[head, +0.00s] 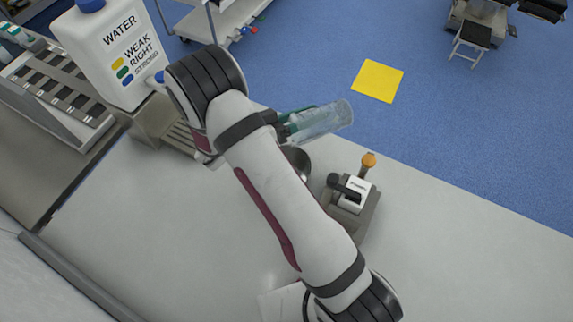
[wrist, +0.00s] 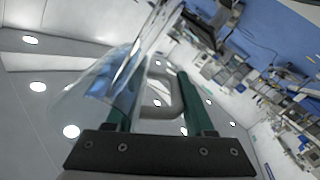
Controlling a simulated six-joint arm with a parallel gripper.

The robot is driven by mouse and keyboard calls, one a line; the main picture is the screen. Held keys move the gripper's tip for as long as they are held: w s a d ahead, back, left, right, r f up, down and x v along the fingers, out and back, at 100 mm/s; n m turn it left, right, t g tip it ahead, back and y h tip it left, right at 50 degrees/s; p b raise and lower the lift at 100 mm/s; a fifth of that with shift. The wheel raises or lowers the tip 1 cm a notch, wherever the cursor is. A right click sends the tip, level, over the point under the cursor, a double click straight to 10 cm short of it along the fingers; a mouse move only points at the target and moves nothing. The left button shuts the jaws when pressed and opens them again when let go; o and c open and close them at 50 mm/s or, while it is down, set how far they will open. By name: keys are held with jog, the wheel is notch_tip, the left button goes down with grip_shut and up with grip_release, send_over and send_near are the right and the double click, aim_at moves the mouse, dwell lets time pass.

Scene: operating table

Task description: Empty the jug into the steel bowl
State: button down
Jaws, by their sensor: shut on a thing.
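My gripper (head: 288,125) is shut on the handle of the clear jug (head: 328,118). In the head view the jug is tilted well over, almost on its side, with its wide end up and to the right. In the wrist view the handle (wrist: 158,92) lies between the green fingers, and the see-through jug body (wrist: 95,88) is at the left. The steel bowl (head: 301,160) is below the jug, mostly hidden behind my arm; only its right edge shows. I cannot tell whether the jug holds liquid.
A white water container (head: 108,45) stands at the upper left by a slatted tray (head: 183,137). A small device with an orange knob (head: 352,192) stands right of the bowl. The light table surface (head: 450,240) is clear at the right. A yellow square (head: 378,81) lies on the blue floor.

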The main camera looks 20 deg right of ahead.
jog(key=shift+r+h, duration=0.55)
jog(key=shift+h, duration=0.15)
dwell(0.6)
